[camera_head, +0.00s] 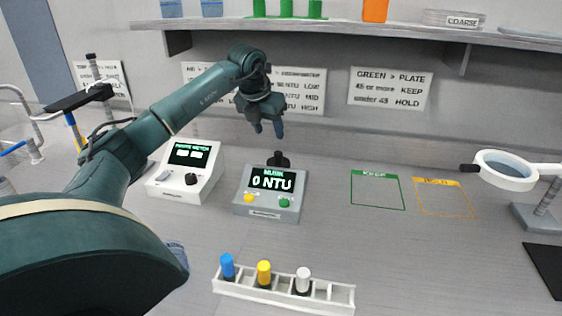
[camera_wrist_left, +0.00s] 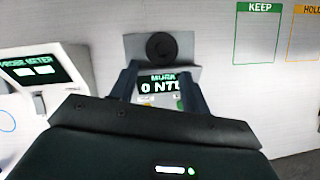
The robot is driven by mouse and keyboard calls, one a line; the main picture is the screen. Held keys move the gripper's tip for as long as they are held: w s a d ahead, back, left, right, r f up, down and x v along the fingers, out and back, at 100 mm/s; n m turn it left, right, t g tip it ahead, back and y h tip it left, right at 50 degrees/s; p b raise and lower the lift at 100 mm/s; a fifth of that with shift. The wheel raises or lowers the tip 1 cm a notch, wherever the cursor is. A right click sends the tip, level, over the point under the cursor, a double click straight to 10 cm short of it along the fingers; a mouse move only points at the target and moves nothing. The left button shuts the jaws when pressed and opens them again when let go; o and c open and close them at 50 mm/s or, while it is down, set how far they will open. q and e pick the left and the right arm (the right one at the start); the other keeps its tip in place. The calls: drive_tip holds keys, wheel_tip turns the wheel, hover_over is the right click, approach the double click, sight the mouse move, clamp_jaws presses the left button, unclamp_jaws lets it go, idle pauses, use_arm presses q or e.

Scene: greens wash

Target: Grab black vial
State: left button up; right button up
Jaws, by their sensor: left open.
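A black-topped vial (camera_head: 279,159) stands upright at the back of the murk meter (camera_head: 268,193), whose screen reads 0 NTU. In the left wrist view its round black top (camera_wrist_left: 160,46) sits on the grey rear of the meter, just beyond my fingertips. My left gripper (camera_head: 267,130) is open and empty, pointing down above and slightly behind the meter. In the left wrist view its two fingers (camera_wrist_left: 159,84) are spread apart with the meter's screen showing between them. The vial's lower part is hidden. My right gripper is not in view.
A probe meter (camera_head: 188,172) stands left of the murk meter. A white rack (camera_head: 320,295) in front holds blue, yellow and white-topped vials. KEEP (camera_head: 377,191) and HOLD (camera_head: 445,198) outlines are empty. A magnifier (camera_head: 505,170) stands right. A shelf (camera_head: 350,32) runs overhead.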

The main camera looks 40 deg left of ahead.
sight(278, 153)
use_arm(q)
drive_tip(key=x, duration=0.3)
drive_tip(key=p+x, duration=0.1)
drive_tip(key=x, duration=0.5)
drive_tip(key=shift+w+d+p, duration=0.2)
drive_tip(key=shift+d+p, duration=0.1)
drive_tip(key=shift+p, duration=0.1)
drive_tip(key=shift+c, duration=0.2)
clamp_jaws()
